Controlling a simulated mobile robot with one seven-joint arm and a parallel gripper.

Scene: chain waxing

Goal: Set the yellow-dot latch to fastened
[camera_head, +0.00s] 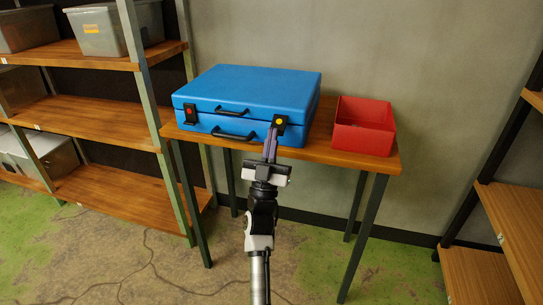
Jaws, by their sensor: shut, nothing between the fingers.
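A closed blue case (255,92) sits on a wooden table. On its front are two black latches, one at each end. The yellow-dot latch (279,121) is at the right end, and the red-dot latch (190,113) is at the left end. My gripper (271,137) is shut and empty, with its tips at or just in front of the lower part of the yellow-dot latch. The fingers hide that lower part, so I cannot tell whether they touch it or how the latch is set.
A red open box (363,126) stands right of the case on the table (325,148). Shelves with grey bins (108,30) stand at the left, and another shelf (515,225) is at the right. Two black handles (232,110) are on the case front, between the latches.

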